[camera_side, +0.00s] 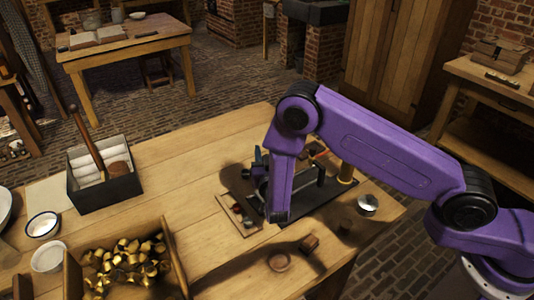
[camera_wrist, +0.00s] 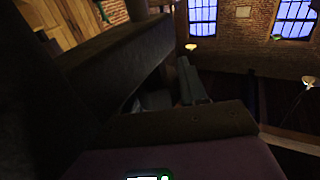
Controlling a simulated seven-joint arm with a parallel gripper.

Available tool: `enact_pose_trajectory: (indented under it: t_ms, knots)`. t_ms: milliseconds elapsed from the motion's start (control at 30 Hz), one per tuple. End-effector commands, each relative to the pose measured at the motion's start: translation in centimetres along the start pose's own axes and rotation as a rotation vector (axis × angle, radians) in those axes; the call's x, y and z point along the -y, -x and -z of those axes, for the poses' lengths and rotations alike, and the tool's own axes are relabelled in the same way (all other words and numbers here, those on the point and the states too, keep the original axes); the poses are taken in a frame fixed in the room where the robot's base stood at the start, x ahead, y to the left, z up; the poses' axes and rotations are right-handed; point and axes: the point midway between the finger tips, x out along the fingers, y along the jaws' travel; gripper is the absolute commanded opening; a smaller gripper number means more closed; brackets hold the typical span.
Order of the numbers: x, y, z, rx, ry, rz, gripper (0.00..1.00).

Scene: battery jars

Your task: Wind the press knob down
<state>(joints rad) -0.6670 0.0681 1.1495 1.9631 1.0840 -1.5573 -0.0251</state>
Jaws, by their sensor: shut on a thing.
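The press stands on a dark base plate (camera_side: 318,195) on the wooden bench, and its dark frame (camera_side: 319,176) shows partly behind my purple arm. My gripper (camera_side: 263,178) is at the left part of the press, mostly hidden by my last arm link. In the wrist view a grey finger of my gripper (camera_wrist: 191,82) shows against a dark scene. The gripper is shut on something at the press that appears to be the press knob. The knob itself and the contact are hidden in both views.
Beside the base plate lies a small tray (camera_side: 229,221) with dark pieces. A crate of brass pieces (camera_side: 173,238) and a dark box (camera_side: 118,193) stand left.

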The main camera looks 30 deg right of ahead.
Motion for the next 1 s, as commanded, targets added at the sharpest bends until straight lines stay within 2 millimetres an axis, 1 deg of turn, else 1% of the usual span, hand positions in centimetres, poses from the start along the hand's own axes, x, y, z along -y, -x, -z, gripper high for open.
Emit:
enact_pose_trajectory:
  t_ms: [700, 1000]
  knots:
    - [-1.0, 0.5, -0.1, 0.001, -0.002, -0.617, 0.12]
    - [-1.3, 0.7, -0.1, 0.001, 0.001, -0.798, 0.12]
